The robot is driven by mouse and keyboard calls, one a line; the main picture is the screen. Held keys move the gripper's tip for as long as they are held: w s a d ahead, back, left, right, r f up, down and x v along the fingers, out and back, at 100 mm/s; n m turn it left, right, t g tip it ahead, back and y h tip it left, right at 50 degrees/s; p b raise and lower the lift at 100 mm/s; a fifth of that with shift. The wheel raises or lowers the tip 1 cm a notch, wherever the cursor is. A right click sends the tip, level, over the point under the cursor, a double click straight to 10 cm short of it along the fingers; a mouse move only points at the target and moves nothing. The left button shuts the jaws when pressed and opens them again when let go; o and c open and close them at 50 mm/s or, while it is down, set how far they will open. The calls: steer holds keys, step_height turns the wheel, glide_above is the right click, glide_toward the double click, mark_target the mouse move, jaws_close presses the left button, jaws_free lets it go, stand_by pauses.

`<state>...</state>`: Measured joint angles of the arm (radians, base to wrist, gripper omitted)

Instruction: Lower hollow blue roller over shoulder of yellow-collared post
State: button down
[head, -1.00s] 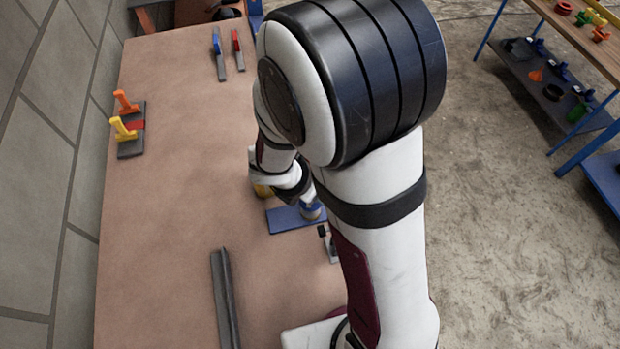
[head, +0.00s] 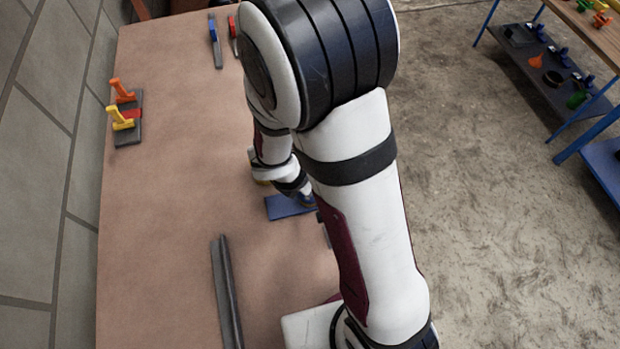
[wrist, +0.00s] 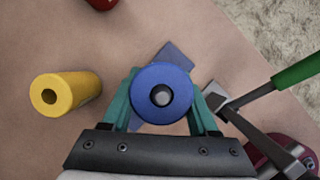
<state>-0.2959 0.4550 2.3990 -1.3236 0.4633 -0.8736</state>
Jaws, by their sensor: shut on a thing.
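The hollow blue roller (wrist: 146,80) is between the teal fingers of my gripper (wrist: 163,96), which is shut on it. The wrist view looks down its bore, where a grey, round-topped thing shows; it looks like the top of the post. No yellow collar is visible, and how far the roller sits over the post cannot be told. Under the roller lies a blue plate (wrist: 176,55), which also shows in the head view (head: 288,207). My arm covers most of the gripper and roller in the head view.
A yellow hollow cylinder (wrist: 66,94) stands left of my gripper. A green-handled tool (wrist: 298,72) lies close on the right, and a red object (wrist: 101,3) is at the top edge. In the head view, a grey rail (head: 226,290) lies nearer and orange and yellow clamps (head: 122,108) stand left.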

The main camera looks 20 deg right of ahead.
steer(key=shift+f, duration=0.85)
steer(key=shift+c, duration=0.4)
jaws_free()
steer(key=v, duration=1.5)
steer(key=shift+r, duration=0.45)
